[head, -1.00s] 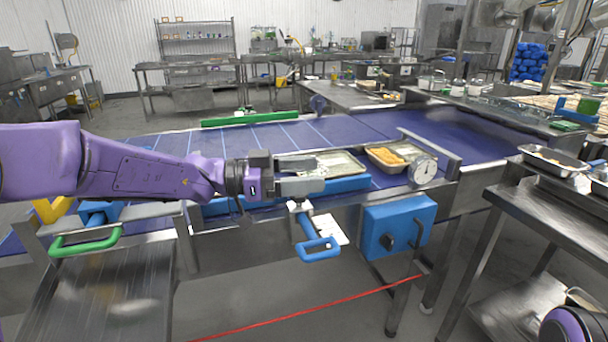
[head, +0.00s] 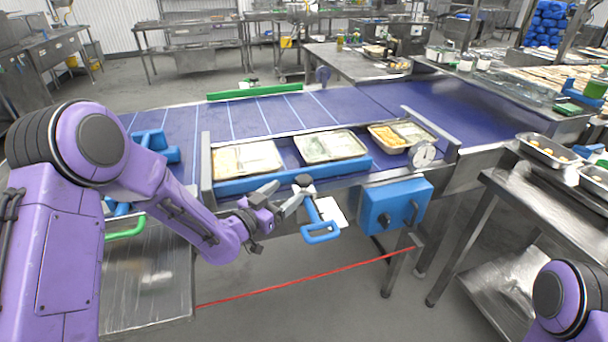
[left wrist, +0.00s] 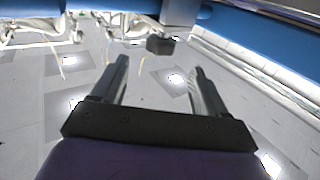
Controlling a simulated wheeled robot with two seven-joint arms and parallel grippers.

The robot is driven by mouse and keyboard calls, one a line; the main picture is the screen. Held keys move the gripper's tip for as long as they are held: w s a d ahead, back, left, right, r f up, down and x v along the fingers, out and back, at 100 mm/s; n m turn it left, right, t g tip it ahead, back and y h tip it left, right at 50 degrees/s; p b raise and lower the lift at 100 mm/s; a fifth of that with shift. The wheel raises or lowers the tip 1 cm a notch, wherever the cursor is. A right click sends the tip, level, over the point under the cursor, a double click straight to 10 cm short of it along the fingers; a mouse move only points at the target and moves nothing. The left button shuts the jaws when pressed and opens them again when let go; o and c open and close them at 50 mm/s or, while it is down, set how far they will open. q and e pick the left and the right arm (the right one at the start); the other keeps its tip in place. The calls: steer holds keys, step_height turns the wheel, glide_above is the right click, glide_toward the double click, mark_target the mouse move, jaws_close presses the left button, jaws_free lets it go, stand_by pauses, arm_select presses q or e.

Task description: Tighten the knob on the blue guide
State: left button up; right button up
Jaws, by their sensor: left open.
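The blue guide (head: 293,175) is a long bar along the near side of the conveyor, and its blue surface also shows in the left wrist view (left wrist: 245,38). A small grey and dark clamp fitting (head: 304,181) sits at its near side. In the left wrist view a dark knob (left wrist: 160,45) hangs under a grey block, just beyond my fingertips. My left gripper (head: 285,197) is open and empty, just left of and below the fitting. Its two fingers (left wrist: 160,68) stand apart with the knob ahead of the gap. My right gripper is out of view.
A blue loop handle (head: 320,233) hangs just right of my left gripper. A blue switch box (head: 393,206) stands further right. Trays (head: 330,146) lie on the conveyor behind the guide, with a round dial (head: 423,154) at the right. A green handle (head: 126,229) is at left.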

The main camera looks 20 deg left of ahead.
mark_target(298, 182)
arm_select(q)
steer(key=p+x, duration=0.1)
steer(key=x, duration=0.7)
steer(key=shift+w+d+p, duration=0.1)
steer(key=shift+w+p, duration=0.25)
steer(key=shift+p, duration=0.05)
steer(key=c, duration=1)
